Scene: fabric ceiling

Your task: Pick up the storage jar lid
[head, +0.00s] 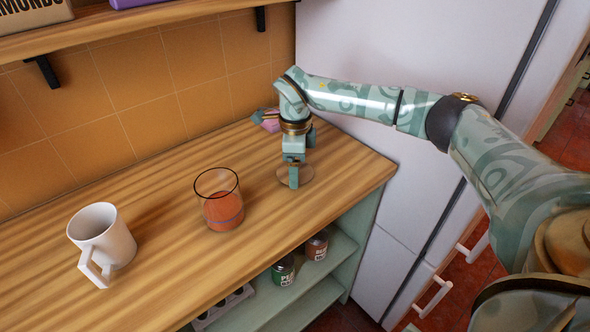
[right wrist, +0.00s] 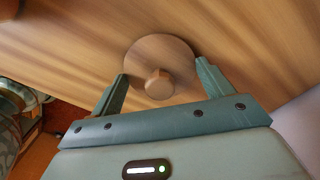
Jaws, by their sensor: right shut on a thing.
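The storage jar lid (head: 307,174) is a flat round wooden disc on the counter near its right end, partly hidden by my right gripper (head: 293,184). In the right wrist view the lid (right wrist: 143,56) shows a wooden knob (right wrist: 159,84) at its middle. My right gripper (right wrist: 162,72) reaches down from above, with its fingertips at opposite edges of the disc, shut on the lid. The knob lies between the fingers, apart from both. The lid appears to lie flat at counter level; any gap below it cannot be made out. My left gripper is out of view.
A clear glass with orange-red contents (head: 222,212) stands left of the lid on the wooden counter (head: 165,250). A white mug (head: 102,238) stands further left. A pink object (head: 270,122) is behind my gripper. Cans (head: 284,270) sit on the shelf below. A tall white panel (head: 370,40) rises behind.

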